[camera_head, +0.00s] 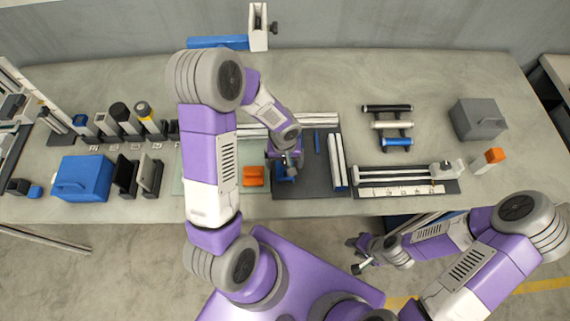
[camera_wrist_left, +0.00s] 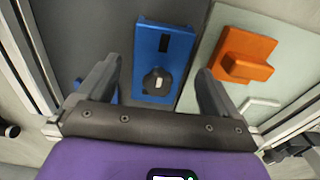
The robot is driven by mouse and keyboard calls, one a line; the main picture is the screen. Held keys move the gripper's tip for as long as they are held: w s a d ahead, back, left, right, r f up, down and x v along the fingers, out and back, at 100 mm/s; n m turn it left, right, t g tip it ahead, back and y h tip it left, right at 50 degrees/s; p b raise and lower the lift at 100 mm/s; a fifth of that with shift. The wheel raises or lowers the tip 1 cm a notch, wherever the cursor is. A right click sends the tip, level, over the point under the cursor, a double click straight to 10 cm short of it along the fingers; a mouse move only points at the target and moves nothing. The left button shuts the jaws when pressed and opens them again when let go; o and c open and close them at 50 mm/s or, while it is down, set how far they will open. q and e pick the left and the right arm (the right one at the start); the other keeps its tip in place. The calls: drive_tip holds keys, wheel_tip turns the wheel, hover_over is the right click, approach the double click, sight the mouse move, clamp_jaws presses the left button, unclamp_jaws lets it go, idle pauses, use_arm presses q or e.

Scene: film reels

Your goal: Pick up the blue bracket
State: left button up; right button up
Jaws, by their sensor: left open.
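The blue bracket (camera_wrist_left: 150,45) lies on a dark mat in the left wrist view, a flat blue piece with a dark slot and a round dark knob. In the head view the blue bracket (camera_head: 287,175) is partly hidden by my left gripper (camera_head: 287,158). In the left wrist view my left gripper (camera_wrist_left: 160,85) is open, its two fingers apart with the bracket showing between and beyond them. I cannot tell its height above the bracket. My right gripper (camera_head: 355,256) has its fingers apart, empty, in front of the table edge.
An orange block (camera_wrist_left: 243,55) sits on a pale mat beside the bracket, near one finger. White rails (camera_head: 337,160) and a thin blue bar (camera_head: 317,143) lie at the other side. A blue box (camera_head: 83,178) stands on the left; a grey box (camera_head: 478,119) stands at right.

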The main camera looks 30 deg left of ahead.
use_arm(q)
drive_tip(key=f, duration=0.3)
drive_tip(key=shift+w, duration=0.2)
drive_tip(key=shift+r, duration=0.1)
drive_tip(key=c, duration=1.3)
